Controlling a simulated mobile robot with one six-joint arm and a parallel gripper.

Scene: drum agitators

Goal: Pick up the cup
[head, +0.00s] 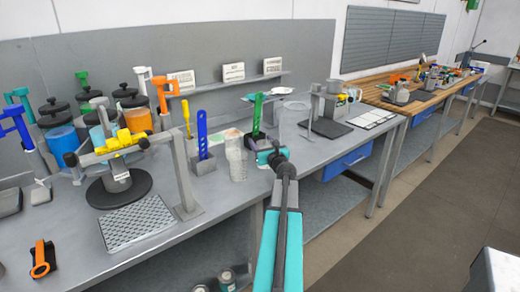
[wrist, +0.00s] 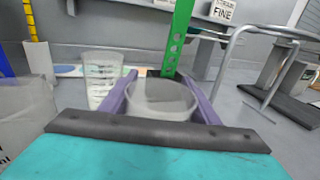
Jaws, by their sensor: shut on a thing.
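A clear, round cup (wrist: 160,99) sits between the two purple fingers of my gripper (wrist: 158,82) in the wrist view. The fingers are shut on its sides and its open rim faces up. In the head view my gripper (head: 271,156) is over the grey bench, and the held cup is hard to make out there. I cannot tell whether its base touches the bench. A second clear, marked beaker (wrist: 102,76) stands just left of the fingers; it also shows in the head view (head: 236,160).
A green perforated strip (head: 257,112) stands upright just behind my gripper. A blue tool (head: 202,133) stands in a grey holder (head: 203,163) to the left. A wire-framed stand (wrist: 262,62) is to the right. The bench front (head: 215,222) is fairly clear.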

